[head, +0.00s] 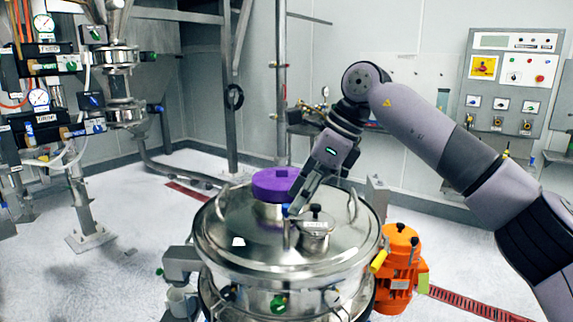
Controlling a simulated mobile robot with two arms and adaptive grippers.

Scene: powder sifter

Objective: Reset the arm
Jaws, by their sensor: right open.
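My right arm comes in from the right, bends at a high elbow and reaches down to the powder sifter. My right gripper (293,208) is open just above the steel lid (240,258), beside the small capped port (314,232). A purple round cap (275,184) sits on a short neck at the back of the lid, just left of the gripper. I cannot tell whether a fingertip touches the lid or a fitting. The gripper hides part of the lid behind it. My left gripper is not in view.
An orange motor (400,255) stands at the sifter's right side. Metal handles rise from the lid's rim. A control panel (514,80) hangs on the right wall. Pipes and gauges (39,97) fill the left. Pale floor (120,215) is open left of the sifter.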

